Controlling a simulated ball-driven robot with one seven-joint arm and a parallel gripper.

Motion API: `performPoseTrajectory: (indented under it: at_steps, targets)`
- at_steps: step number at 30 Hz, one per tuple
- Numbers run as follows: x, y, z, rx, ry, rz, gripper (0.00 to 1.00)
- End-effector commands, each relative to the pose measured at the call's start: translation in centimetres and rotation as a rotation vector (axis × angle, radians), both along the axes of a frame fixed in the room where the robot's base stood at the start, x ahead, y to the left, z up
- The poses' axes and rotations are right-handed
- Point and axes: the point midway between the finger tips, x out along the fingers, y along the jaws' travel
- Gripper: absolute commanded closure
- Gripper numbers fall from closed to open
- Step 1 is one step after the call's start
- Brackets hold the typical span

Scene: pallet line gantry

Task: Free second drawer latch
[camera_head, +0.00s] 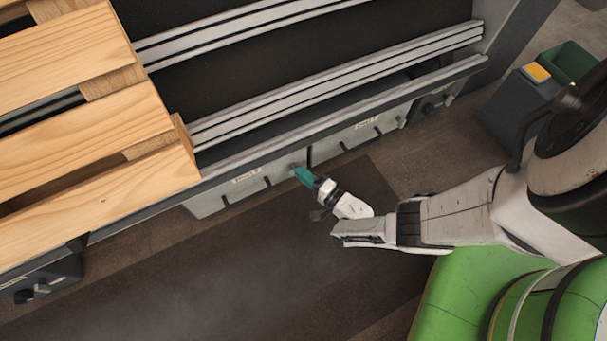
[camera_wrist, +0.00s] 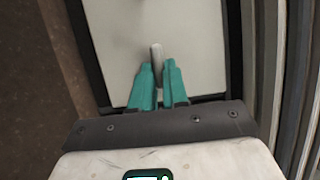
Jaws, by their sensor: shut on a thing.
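My gripper (camera_head: 298,171) reaches to the lower side of the conveyor frame. Its teal fingers are at the right end of a light grey drawer front (camera_head: 225,200). In the wrist view the gripper (camera_wrist: 157,70) is shut on the latch (camera_wrist: 156,52), a small grey peg standing out from a pale panel (camera_wrist: 190,35). The peg's tip shows beyond the fingers; its lower part is hidden between them. A second grey drawer front (camera_head: 345,142) lies to the right, with its own small latch (camera_head: 402,122). Both drawer fronts look closed. Their labels are too small to read surely.
A wooden pallet (camera_head: 90,110) lies on the conveyor's grey rails (camera_head: 330,95) at the left. A dark box (camera_head: 38,280) is fixed at lower left. A dark bin with a yellow patch (camera_head: 515,105) stands at the right. The floor before the drawers is clear.

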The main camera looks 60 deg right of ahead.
Motion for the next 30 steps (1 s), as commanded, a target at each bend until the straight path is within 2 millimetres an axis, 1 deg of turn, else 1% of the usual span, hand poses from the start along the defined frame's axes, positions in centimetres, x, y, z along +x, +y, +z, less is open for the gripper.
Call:
performPoseTrajectory:
  at_steps: [8,9,16,25,28,30]
  targets:
    - [-0.1,-0.1,-0.1,0.004,0.002,-0.003,1.00]
    - [-0.1,-0.1,-0.1,0.004,0.002,-0.003,0.82]
    - [0.0,0.0,-0.1,0.002,0.002,-0.002,0.60]
    - [-0.2,0.0,0.0,0.001,0.002,-0.002,0.60]
    - [-1.0,0.1,0.0,0.002,0.003,-0.003,0.60]
    - [-1.8,0.2,0.1,0.001,0.003,-0.004,0.60]
